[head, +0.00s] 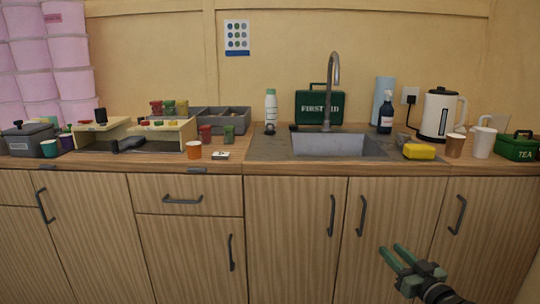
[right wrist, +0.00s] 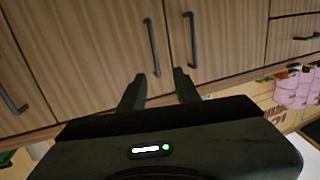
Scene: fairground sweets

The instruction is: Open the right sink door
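The right sink door (head: 388,215) is a closed wooden panel below the right part of the sink. Its dark upright handle (head: 362,215) is near its left edge. My right gripper (head: 392,249) is open and empty, low and to the right of this handle in the head view. In the right wrist view, which looks turned over, the handle (right wrist: 151,45) lies beyond the open fingers (right wrist: 159,74), its near end between them in the picture. The fingers look apart from it. The left sink door (head: 290,235) is closed, with its handle (head: 331,215) close by. My left gripper is out of view.
The counter above holds the steel sink (head: 330,145), a yellow sponge (head: 419,151), cups and a kettle (head: 438,115). Another closed door with a handle (head: 457,215) is to the right. A drawer (head: 188,195) is to the left. The door fronts look clear.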

